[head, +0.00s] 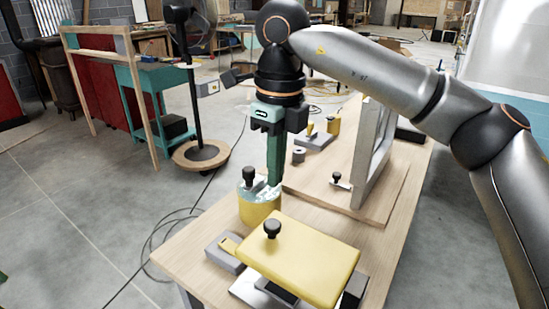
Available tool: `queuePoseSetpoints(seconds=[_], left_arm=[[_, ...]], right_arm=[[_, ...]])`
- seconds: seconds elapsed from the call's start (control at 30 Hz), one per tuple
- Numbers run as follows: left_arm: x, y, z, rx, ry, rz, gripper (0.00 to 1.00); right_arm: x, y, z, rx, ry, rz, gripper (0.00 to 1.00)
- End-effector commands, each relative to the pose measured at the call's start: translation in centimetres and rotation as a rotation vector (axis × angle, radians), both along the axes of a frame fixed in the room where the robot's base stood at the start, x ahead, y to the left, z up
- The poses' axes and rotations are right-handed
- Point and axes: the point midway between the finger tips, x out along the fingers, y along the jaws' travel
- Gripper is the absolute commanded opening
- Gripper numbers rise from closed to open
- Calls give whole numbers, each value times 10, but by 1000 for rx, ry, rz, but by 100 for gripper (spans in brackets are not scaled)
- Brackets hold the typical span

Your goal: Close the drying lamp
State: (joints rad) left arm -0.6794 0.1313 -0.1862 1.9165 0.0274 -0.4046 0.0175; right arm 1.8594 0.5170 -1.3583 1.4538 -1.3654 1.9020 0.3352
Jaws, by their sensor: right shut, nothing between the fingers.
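No part is plainly marked as the drying lamp. A flat yellow panel (305,262) with a black knob (272,228) lies over a grey and black base at the front of the wooden bench; it may be the lamp's lid. A tall black stand (194,100) on a round wooden base stands on the floor at left; it could also be a lamp. My right gripper (274,180) points down with its green fingers together and empty, behind the panel and just over a yellow canister (260,209). Whether it touches the canister is unclear. My left gripper is out of view.
The canister has a pale top and black knob. A grey block with a yellow top (228,250) sits left of the panel. An upright grey frame (372,155) stands on the bench's right side, below my right arm. Small tools lie farther back. Open floor lies left of the bench.

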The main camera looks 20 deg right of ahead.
Motion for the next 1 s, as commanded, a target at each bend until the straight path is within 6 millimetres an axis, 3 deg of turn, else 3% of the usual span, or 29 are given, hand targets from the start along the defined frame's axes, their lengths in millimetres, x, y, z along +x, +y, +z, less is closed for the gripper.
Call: queuePoseSetpoints(seconds=[0.2, 0.4, 0.6, 1.0], left_arm=[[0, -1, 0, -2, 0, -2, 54], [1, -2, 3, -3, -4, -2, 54], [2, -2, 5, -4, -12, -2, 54], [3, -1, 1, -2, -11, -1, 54]], right_arm=[[1, 1, -49, 0, 4, -1, 0], [3, 2, -79, 0, 3, -3, 0], [3, 3, -91, 1, 1, -3, 0], [4, 3, -96, 2, 1, -3, 0]])
